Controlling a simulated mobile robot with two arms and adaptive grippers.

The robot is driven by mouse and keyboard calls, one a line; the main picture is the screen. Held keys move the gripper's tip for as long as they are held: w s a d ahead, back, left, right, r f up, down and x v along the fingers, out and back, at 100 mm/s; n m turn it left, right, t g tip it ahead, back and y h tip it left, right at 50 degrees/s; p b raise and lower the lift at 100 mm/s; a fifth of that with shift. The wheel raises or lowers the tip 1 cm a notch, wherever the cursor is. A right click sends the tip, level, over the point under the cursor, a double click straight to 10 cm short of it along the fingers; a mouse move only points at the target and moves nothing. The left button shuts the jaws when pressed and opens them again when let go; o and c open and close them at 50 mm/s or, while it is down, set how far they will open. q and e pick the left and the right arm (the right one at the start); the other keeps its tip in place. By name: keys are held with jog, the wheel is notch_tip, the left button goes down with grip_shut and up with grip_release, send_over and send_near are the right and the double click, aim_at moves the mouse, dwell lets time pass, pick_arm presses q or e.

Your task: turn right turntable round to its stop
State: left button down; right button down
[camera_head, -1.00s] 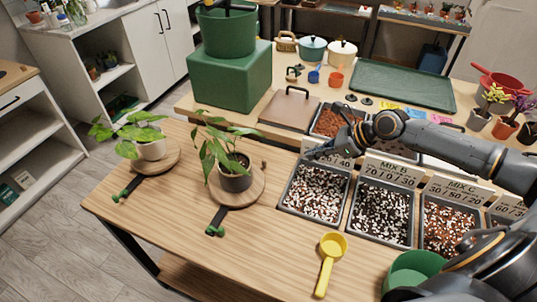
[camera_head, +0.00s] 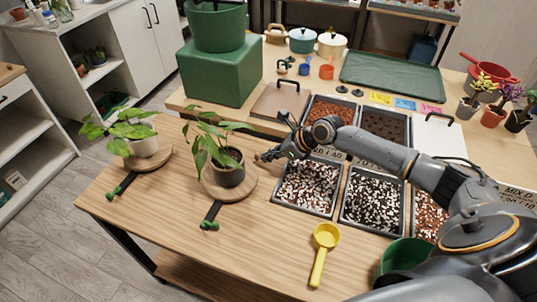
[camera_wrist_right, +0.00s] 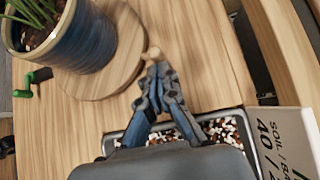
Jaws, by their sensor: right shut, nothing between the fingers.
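The right turntable (camera_head: 246,187) is a round wooden disc on the bench, bearing a leafy plant in a dark pot (camera_head: 229,174). A dark bar with a green end (camera_head: 209,225) reaches out from under it towards the front. In the wrist view the disc (camera_wrist_right: 120,72) has a small pale wooden knob (camera_wrist_right: 153,52) at its edge. My right gripper (camera_head: 264,157) is shut and empty, just right of the disc. In the wrist view its fingertips (camera_wrist_right: 158,68) are close beside the knob; I cannot tell whether they touch. My left gripper is not in view.
The left turntable (camera_head: 160,161) bears a plant in a white pot. Trays of soil mix (camera_head: 307,186) stand under my right arm, with label cards behind them. A yellow scoop (camera_head: 322,250) lies in front. The bench front left is clear.

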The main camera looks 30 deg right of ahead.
jog(key=shift+w, duration=0.1)
dwell(0.4)
jog(key=shift+w+r+p, duration=0.1)
jog(key=shift+w+p, duration=0.05)
jog(key=shift+p, duration=0.25)
jog(key=shift+w+n, duration=0.15)
jog(key=shift+n, duration=0.15)
jog(key=shift+w+g+p, duration=0.15)
jog(key=shift+g+p, duration=0.15)
jog(key=shift+p, duration=0.05)
